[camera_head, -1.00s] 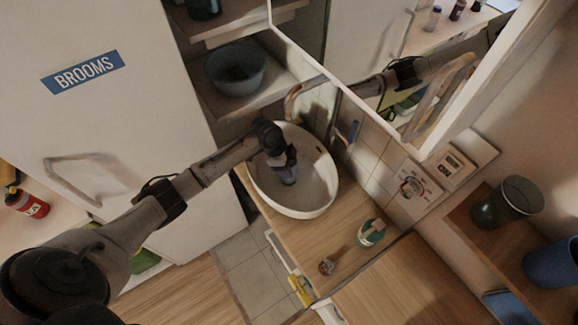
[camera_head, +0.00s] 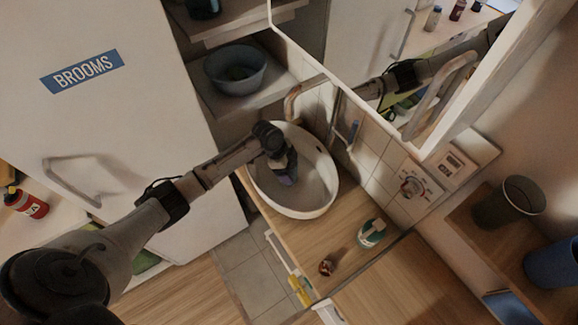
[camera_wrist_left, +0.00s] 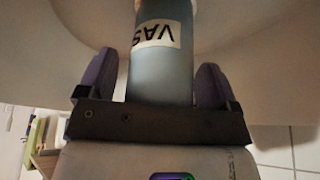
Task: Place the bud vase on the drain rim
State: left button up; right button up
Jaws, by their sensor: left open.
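The bud vase (camera_wrist_left: 162,60) is a grey-blue cylinder with a pale label reading "VAS". In the left wrist view it stands between the two purple fingers of my left gripper (camera_wrist_left: 155,78), with a small gap showing on each side. My left gripper is open around it. In the head view my left gripper (camera_head: 286,177) reaches down inside the white oval basin (camera_head: 318,196); the vase is hidden there or too small to tell apart. The drain rim cannot be made out, and the vase's far end is cut off in the wrist view. My right gripper is not in view.
The basin sits on a wooden counter (camera_head: 300,235) with a curved tap (camera_head: 294,100) behind it. A green-and-white container (camera_head: 371,233) and a small brown item (camera_head: 327,265) stand on the counter to the right. The mirror cabinet (camera_head: 440,95) overhangs the back.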

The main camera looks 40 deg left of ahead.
pick_arm(q)
jog(key=p+v, duration=0.1)
jog(key=v, duration=1.1)
jog(key=shift+p, duration=0.35)
jog(key=shift+r, duration=0.15)
